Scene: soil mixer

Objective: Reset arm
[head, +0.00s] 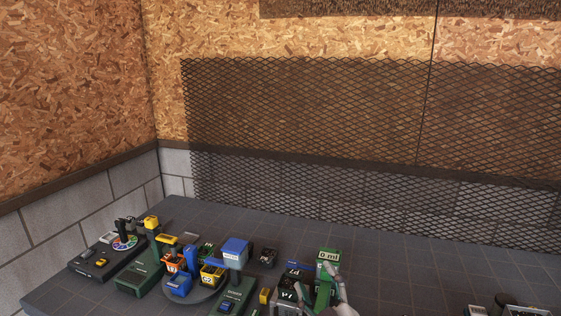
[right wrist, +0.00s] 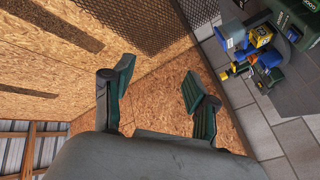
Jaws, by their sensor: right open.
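My right gripper (head: 334,282) is at the lower middle of the head view, in front of the green dispenser with the "0 ml" display (head: 328,255), and hides part of it. In the right wrist view the two dark green fingers of this gripper (right wrist: 158,76) stand wide apart. Nothing is between them but the wood-chip wall behind. I cannot tell from the head view how far the gripper is from the dispenser. My left gripper is not in view.
The dark tiled table (head: 400,280) holds a round turntable (head: 193,295) with blue, orange and yellow containers, a blue-topped machine (head: 236,250) and a black base with a colour dial (head: 124,242). A wire mesh (head: 380,150) stands behind. The table's right part is mostly clear.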

